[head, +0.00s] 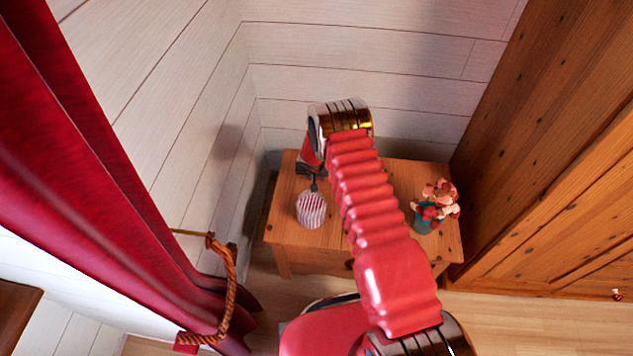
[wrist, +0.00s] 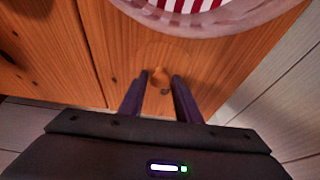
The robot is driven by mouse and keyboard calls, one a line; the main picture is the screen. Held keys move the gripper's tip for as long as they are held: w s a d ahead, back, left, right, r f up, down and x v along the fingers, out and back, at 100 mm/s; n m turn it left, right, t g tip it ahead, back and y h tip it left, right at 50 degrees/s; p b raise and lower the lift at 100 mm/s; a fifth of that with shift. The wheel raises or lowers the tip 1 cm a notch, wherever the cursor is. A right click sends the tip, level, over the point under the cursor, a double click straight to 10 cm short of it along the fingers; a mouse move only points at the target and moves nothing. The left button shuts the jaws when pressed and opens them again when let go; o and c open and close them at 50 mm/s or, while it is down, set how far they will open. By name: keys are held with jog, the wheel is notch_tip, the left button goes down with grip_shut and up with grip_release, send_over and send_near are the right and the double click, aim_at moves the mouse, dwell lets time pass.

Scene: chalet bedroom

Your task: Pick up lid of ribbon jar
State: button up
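The ribbon jar (head: 311,211), with red and white stripes, stands on the left part of a small wooden table. Its rounded edge and striped ribbon (wrist: 180,5) show at the top of the wrist view. A round wooden disc with a small knob (wrist: 159,77), which looks like the lid, lies beside the jar, much the colour of the wood around it. My gripper (wrist: 160,75) points down with its two dark fingers apart, one on each side of the knob. I cannot tell whether they touch it. In the head view my gripper (head: 314,186) is just behind the jar.
The wooden table (head: 290,228) stands in a corner against white plank walls. A teal pot with red and pink flowers (head: 433,208) stands on its right part. A wooden wardrobe (head: 560,140) is at the right, and a red curtain (head: 90,170) hangs at the left.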

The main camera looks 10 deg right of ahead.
jog(key=c, duration=0.7)
jog(key=shift+r, duration=5.05)
